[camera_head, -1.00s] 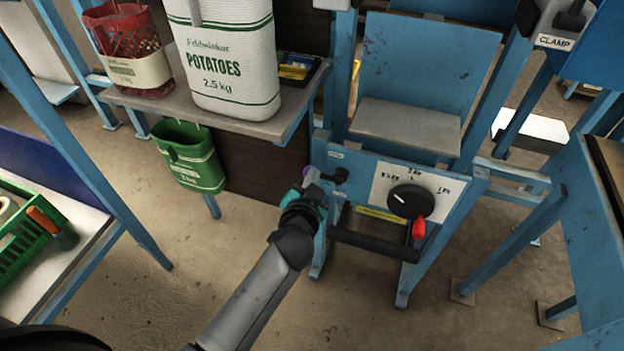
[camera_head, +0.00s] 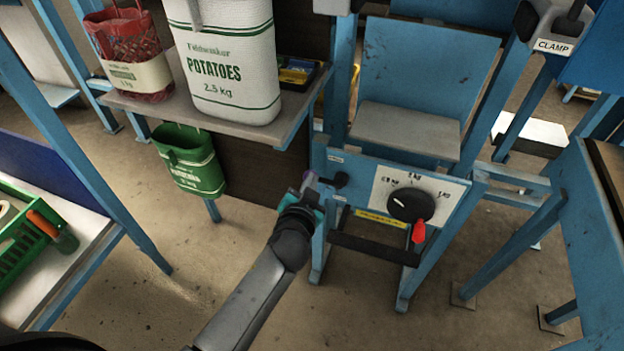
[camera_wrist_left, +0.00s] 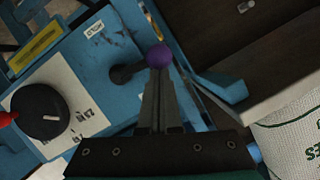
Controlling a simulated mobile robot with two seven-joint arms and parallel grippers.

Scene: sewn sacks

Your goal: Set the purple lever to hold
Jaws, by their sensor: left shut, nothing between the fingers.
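The purple lever shows on the blue stand. Its purple ball knob (camera_wrist_left: 159,56) sits at the end of a short black arm (camera_wrist_left: 130,70) in the left wrist view. In the head view the purple knob (camera_head: 309,177) is small and partly covered, left of its black mount (camera_head: 341,179). My left gripper (camera_wrist_left: 160,76) is shut and empty. Its fingertips are right at the knob and seem to touch it, but contact is hard to tell. My right gripper is not in view.
A black dial (camera_head: 410,205) with a red handle (camera_head: 419,233) is right of the lever. A black bar (camera_head: 375,249) runs below. A shelf (camera_head: 290,122) at left holds a white potato sack (camera_head: 225,60) and a red net sack (camera_head: 125,45). A green sack (camera_head: 190,160) hangs under it.

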